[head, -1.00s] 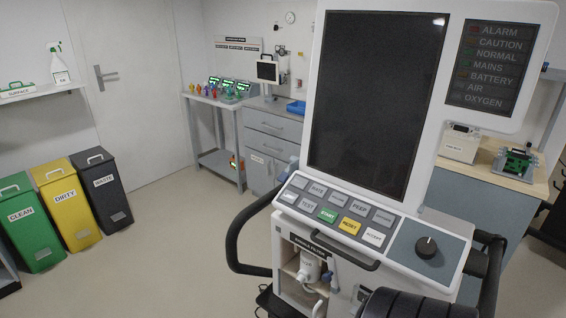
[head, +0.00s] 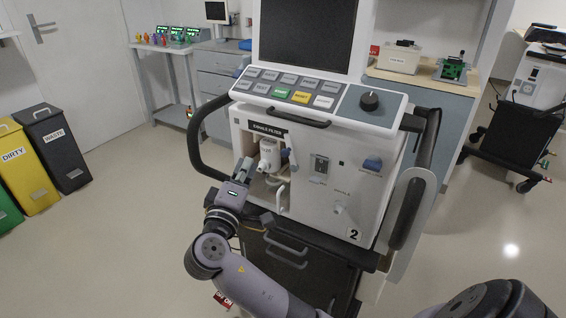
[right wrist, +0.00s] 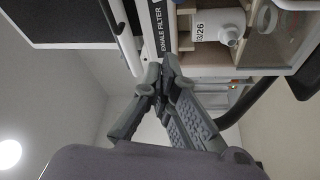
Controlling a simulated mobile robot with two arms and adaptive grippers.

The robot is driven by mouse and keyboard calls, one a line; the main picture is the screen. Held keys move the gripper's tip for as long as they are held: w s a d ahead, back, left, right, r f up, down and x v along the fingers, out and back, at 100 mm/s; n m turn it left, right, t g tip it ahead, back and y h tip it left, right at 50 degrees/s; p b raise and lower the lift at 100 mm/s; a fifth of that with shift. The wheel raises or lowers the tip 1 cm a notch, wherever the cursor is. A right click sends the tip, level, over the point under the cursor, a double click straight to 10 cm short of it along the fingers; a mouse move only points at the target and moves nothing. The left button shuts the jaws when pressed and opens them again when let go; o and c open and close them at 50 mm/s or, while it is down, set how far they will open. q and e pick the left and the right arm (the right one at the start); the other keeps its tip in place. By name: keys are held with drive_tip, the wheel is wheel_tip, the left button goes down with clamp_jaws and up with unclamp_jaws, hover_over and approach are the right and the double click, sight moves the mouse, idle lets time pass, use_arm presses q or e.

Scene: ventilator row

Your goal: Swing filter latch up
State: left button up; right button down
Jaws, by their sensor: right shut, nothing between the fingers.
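The ventilator (head: 333,165) stands in the middle of the head view with its exhale filter bay open at the left of its front. A white filter (head: 268,157) sits in the bay; it also shows in the right wrist view (right wrist: 213,26). A blue-grey lever-like part (head: 286,155) is just right of the filter, and a white curved part (head: 281,196) hangs below; I cannot tell which is the latch. My right gripper (head: 245,166) is at the bay's left edge. In the right wrist view its fingertips (right wrist: 160,84) are together and empty. My left gripper is out of view.
A black handle bar (head: 200,140) curves out at the ventilator's left side, close to my right arm. Another handle (head: 300,121) runs under the button panel. Waste bins (head: 57,150) stand at far left. The floor between them is clear.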

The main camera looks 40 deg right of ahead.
sight(289, 155)
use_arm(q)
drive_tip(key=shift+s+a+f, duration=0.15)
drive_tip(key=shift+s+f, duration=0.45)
use_arm(e)
drive_tip(key=w+d, duration=0.3)
drive_tip(key=d, duration=0.5)
drive_tip(key=shift+d+f, duration=0.25)
drive_tip(key=shift+d, duration=0.1)
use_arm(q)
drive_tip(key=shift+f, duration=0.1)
use_arm(e)
drive_tip(key=shift+w, duration=0.1)
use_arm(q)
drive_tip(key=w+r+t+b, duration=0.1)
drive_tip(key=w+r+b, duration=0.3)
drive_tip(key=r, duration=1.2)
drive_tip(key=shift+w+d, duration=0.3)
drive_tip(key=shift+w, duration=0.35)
use_arm(e)
drive_tip(key=s+m, duration=0.1)
drive_tip(key=s+d+r+m+h, duration=0.1)
drive_tip(key=m, duration=0.1)
drive_tip(key=shift+m, duration=0.3)
